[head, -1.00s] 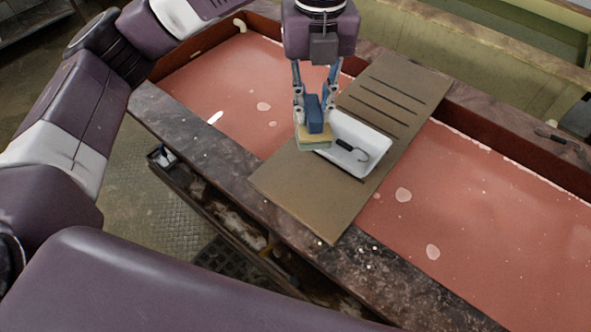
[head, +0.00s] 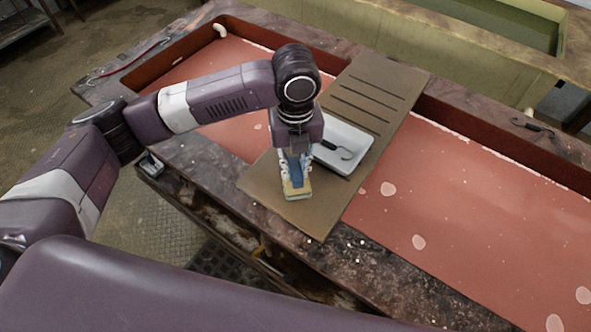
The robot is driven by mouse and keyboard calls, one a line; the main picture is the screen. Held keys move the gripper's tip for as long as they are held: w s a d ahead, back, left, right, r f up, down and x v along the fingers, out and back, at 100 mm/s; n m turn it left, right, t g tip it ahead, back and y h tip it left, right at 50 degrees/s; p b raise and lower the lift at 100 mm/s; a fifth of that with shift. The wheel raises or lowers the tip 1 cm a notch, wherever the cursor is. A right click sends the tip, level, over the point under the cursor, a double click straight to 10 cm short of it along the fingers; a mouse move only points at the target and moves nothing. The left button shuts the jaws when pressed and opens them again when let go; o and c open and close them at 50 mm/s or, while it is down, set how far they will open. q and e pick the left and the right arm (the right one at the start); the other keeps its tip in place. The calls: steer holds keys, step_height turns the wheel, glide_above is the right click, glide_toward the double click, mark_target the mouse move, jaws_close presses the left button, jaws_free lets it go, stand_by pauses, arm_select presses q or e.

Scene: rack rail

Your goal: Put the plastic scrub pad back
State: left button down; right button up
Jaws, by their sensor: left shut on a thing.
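My left gripper (head: 296,182) points down over the near part of the brown slotted board (head: 268,187). It is shut on the scrub pad (head: 298,195), a pale yellow-green block with a blue part above it between the fingers. The pad is close to the board, left of and nearer than the white tray (head: 352,168). I cannot tell whether the pad touches the board. The wrist hides the tray's left end. My right gripper is not in view.
A dark hooked tool (head: 336,149) lies in the tray. The board spans a trough with a red bottom (head: 440,190) and a stone rim (head: 345,275). Another small hooked tool (head: 533,127) lies on the far rim. The board's near end around the pad is clear.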

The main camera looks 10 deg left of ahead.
mark_target(296, 168)
arm_select(q)
step_height(296, 168, down, 2)
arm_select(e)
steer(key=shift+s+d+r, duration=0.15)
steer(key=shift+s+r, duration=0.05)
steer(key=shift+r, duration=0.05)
arm_select(q)
steer(key=shift+f, duration=0.2)
steer(key=c, duration=1.8)
jaws_free()
steer(key=shift+o, duration=0.2)
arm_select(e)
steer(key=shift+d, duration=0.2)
arm_select(q)
steer(key=shift+r, duration=0.55)
step_height(296, 168, up, 11)
steer(key=b, duration=0.3)
steer(key=shift+r, duration=0.2)
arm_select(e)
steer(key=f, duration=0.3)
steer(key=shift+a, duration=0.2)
